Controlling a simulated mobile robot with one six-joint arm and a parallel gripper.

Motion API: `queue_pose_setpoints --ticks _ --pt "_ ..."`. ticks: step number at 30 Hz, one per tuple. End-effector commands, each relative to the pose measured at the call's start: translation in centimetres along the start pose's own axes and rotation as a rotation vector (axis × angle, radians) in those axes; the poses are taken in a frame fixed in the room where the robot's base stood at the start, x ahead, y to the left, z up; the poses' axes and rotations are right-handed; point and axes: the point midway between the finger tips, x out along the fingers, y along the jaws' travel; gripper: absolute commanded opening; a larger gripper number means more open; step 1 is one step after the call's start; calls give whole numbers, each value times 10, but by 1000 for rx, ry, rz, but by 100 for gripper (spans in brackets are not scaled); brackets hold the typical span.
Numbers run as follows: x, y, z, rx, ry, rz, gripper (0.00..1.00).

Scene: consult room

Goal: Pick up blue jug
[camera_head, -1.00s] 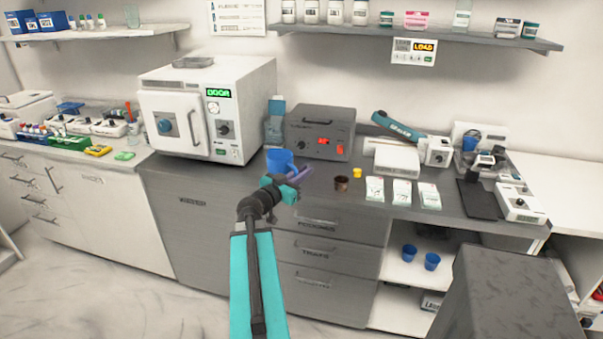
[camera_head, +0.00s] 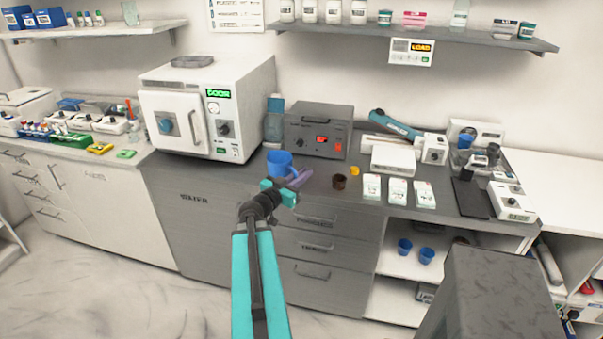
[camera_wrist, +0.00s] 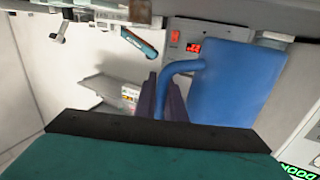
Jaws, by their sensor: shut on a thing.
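The blue jug (camera_head: 279,163) is at the counter's front part in the head view, in front of the grey box with the red display. In the wrist view the jug's blue body (camera_wrist: 222,85) fills the right centre, with its curved handle (camera_wrist: 180,68) reaching left. My gripper (camera_head: 298,178) is beside the jug's right side, its purple fingers closed on the handle; they also show in the wrist view (camera_wrist: 162,98). The jug's lower part is partly hidden by my gripper. I cannot tell whether its base touches the counter.
A white autoclave-like machine (camera_head: 207,108) stands left of the jug, and the grey box (camera_head: 318,130) stands behind it. A small brown cup (camera_head: 339,182), a yellow cup (camera_head: 355,171) and white packets (camera_head: 398,190) lie to the right. Two blue cups (camera_head: 426,256) sit on a lower shelf.

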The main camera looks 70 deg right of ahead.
Motion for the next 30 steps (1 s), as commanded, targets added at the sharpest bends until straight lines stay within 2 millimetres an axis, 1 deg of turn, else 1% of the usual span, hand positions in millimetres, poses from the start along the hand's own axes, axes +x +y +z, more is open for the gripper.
queue_pose_setpoints --ticks 1,6,30 --pt "-1 1 -3 -1 0 0 0" --pt "-2 3 -4 -1 1 0 0" --pt "-8 9 -3 1 1 -3 0"
